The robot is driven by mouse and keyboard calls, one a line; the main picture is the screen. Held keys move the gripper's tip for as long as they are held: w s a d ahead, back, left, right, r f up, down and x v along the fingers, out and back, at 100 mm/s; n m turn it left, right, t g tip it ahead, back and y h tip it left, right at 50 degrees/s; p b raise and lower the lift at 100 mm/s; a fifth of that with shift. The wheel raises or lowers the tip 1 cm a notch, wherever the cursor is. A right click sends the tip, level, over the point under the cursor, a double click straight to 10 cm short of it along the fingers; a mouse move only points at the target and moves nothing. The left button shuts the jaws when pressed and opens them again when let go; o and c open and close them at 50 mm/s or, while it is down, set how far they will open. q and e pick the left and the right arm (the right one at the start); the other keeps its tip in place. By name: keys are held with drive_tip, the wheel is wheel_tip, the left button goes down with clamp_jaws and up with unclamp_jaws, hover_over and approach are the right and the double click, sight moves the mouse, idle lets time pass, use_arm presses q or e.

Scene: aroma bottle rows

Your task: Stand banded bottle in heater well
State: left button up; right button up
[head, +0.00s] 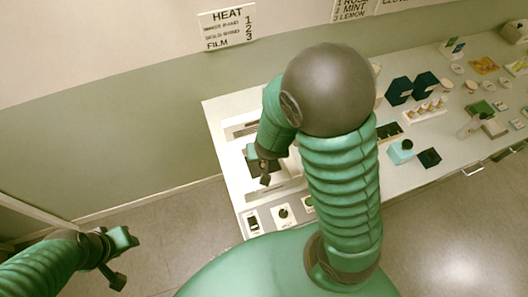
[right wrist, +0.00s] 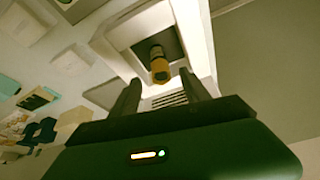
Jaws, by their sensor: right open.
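A small yellow-gold bottle with a dark end (right wrist: 160,68) shows in the right wrist view, against a grey square recess in the white heater (right wrist: 199,28). Whether its base is fully seated there I cannot tell. My right gripper (right wrist: 160,92) is open, its two dark fingers apart and just short of the bottle, not touching it in this view. In the head view the right gripper (head: 266,172) is over the heater (head: 290,186), which my arm partly covers; the bottle is hidden there. My left gripper (head: 122,258) is open and empty, low at the left, away from the table.
The white table (head: 222,120) carries dark hexagonal pieces (head: 399,91), a small bottle rack (head: 427,108), a teal block (head: 400,151) and several small items at right. A wall sign (head: 228,27) reads HEAT with a numbered list. Knobs (head: 284,213) sit at the table's front edge.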

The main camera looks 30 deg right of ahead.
drive_tip(key=s+a+r+n+g+y, duration=0.1)
drive_tip(key=s+a+r+n+y, duration=0.1)
drive_tip(key=s+a+r+n, duration=0.3)
drive_tip(key=shift+s+a+r+g, duration=0.2)
drive_tip(key=shift+s+r+g, duration=0.1)
drive_tip(key=shift+r, duration=0.45)
drive_tip(key=shift+w, duration=0.15)
